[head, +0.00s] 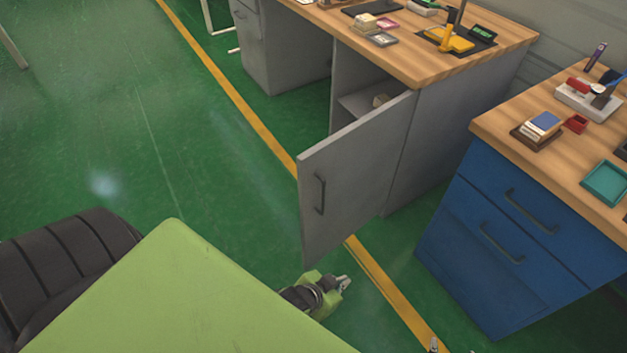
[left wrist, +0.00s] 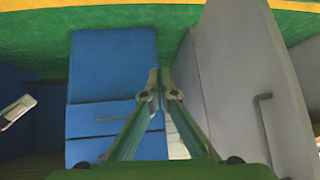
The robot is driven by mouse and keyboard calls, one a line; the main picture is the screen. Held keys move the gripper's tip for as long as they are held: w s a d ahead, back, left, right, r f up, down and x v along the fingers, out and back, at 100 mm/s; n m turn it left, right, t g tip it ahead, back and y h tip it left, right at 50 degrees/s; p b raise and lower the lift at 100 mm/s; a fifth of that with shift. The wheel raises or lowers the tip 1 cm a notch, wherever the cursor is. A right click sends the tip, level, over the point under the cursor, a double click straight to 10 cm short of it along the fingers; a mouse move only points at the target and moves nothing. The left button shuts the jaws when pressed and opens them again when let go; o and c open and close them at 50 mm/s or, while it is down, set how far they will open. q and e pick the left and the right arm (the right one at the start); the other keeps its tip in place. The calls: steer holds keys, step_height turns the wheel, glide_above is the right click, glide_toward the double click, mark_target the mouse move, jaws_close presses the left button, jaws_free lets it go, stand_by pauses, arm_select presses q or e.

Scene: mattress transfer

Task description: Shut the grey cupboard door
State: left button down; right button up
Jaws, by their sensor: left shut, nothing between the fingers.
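The grey cupboard door (head: 358,172) stands wide open in the head view, swung out from the cupboard under the wooden desk. A dark bar handle (head: 320,194) is on its face. Small tips of my right gripper (head: 452,348) seem to show at the bottom edge; the rest is cut off.
The cupboard's inside (head: 360,103) holds a small object. A blue drawer cabinet (head: 495,235) stands to the right, leaving a narrow gap of floor. Desktop items lie on the wooden top (head: 405,62). Open green floor (head: 150,130) with a yellow line lies to the left.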

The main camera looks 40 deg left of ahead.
arm_select(q)
steer(key=a+r+m+t+y+b, duration=0.4)
steer(key=r+m+y+b, duration=0.15)
steer(key=r, duration=0.65)
steer(key=a+r+m+t+y+b, duration=0.35)
steer(key=r+y+b, duration=0.2)
steer(key=r, duration=0.65)
glide_toward(313, 161)
steer(key=w, duration=0.4)
steer(key=shift+w+a+r+g, duration=0.15)
steer(key=shift+w+a, duration=0.1)
steer(key=shift+a, duration=0.45)
steer(key=shift+w+a+r+g, duration=0.1)
steer(key=shift+w+a+r, duration=0.15)
steer(key=shift+a, duration=0.45)
arm_select(e)
steer(key=s+d+r+g+h, duration=0.1)
steer(key=s+d+g, duration=0.3)
steer(key=s, duration=0.8)
steer(key=shift+s+d+r+g, duration=0.2)
steer(key=shift+s+r+g, duration=0.1)
steer(key=shift+r, duration=0.1)
